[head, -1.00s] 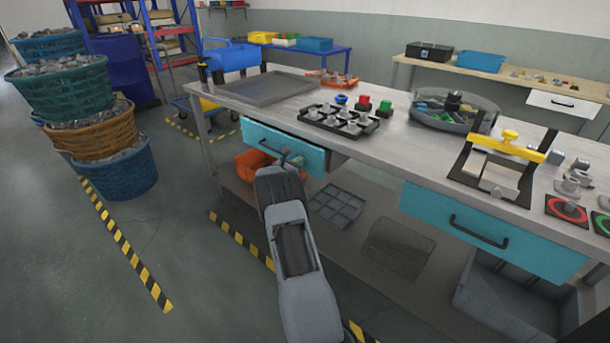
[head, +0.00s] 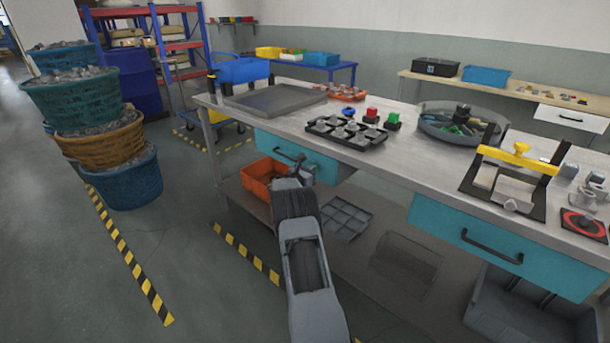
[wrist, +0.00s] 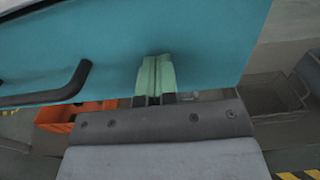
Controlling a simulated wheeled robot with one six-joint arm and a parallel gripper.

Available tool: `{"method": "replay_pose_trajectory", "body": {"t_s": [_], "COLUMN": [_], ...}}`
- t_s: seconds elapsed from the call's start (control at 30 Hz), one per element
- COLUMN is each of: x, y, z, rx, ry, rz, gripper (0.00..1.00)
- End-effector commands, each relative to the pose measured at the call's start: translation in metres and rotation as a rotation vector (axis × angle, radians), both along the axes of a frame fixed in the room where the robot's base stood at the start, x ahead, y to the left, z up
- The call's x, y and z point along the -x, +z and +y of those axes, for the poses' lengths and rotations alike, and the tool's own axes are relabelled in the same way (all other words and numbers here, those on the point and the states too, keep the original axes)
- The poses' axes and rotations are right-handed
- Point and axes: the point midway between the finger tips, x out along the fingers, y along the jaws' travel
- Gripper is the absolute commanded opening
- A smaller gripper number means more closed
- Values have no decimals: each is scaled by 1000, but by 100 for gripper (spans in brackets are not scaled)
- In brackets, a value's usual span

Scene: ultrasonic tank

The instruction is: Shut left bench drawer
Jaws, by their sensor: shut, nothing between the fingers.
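The left bench drawer (head: 322,168) has a teal front under the left part of the workbench (head: 400,165). Its dark bar handle (head: 289,156) is on the front. The drawer front sits close to the bench edge, with a bit of grey side at its right; I cannot tell exactly how far out it stands. My gripper (head: 304,170) is at the front, right of the handle. In the wrist view the pale green fingers of my gripper (wrist: 155,75) are together and appear to press on the teal front (wrist: 205,45), apart from the handle (wrist: 55,92).
The teal right drawer (head: 470,235) is under the bench. An orange bin (head: 262,180) and grey tray (head: 345,218) are on the lower shelf. A black tray of parts (head: 345,133) lies on top. Stacked baskets (head: 130,180) stand left; floor between is clear.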

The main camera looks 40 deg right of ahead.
Motion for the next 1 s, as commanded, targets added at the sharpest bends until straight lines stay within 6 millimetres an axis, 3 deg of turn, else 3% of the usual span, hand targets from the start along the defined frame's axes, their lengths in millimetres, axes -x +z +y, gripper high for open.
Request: {"method": "replay_pose_trajectory", "body": {"t_s": [0.17,0.6,0.8,1.0], "x": [2,9,12,13], "y": [6,3,3,2], "z": [20,110,131,140], "rx": [8,4,3,4], "ry": [0,1,-3,-4], "rz": [-4,-1,-2,-1], "gripper": [0,0,0,0]}}
